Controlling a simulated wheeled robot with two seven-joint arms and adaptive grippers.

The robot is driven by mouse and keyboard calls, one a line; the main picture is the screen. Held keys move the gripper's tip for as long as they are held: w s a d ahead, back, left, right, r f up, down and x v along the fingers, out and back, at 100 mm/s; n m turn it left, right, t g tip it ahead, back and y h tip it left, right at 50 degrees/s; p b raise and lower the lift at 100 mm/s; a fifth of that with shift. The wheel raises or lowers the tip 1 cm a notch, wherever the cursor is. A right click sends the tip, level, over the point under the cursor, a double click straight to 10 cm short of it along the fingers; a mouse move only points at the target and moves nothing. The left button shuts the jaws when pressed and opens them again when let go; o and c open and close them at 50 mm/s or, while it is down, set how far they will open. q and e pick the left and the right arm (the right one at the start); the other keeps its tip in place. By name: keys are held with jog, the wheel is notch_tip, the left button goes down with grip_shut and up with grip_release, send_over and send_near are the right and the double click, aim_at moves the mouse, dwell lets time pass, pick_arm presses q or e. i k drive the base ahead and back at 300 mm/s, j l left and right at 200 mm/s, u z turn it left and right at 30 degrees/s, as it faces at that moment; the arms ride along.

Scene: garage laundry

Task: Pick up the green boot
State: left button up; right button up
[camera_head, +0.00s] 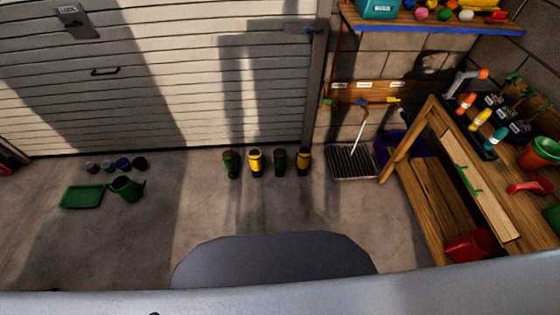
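Two green boots stand upright on the concrete floor near the garage door, in a row with two yellow boots. One green boot (231,164) is at the left end of the row. The other green boot (279,163) stands between the yellow boot (255,163) and the second yellow boot (303,162). The boots stand apart from one another with small gaps. Neither of my grippers shows in the head view.
A green tray (82,197), a green watering can (127,188) and small pots (123,164) are on the floor at left. A drain grate (351,161) lies right of the boots. A wooden workbench (440,200) stands at right. The floor before the boots is clear.

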aim_at(279, 154)
jog(key=i+l+z, duration=0.15)
jog(key=l, duration=0.4)
jog(key=i+l+z, duration=0.2)
jog(key=i+l, duration=0.2)
jog(key=i+l+z, duration=0.15)
jog(key=i+l, duration=0.2)
jog(key=l, duration=0.2)
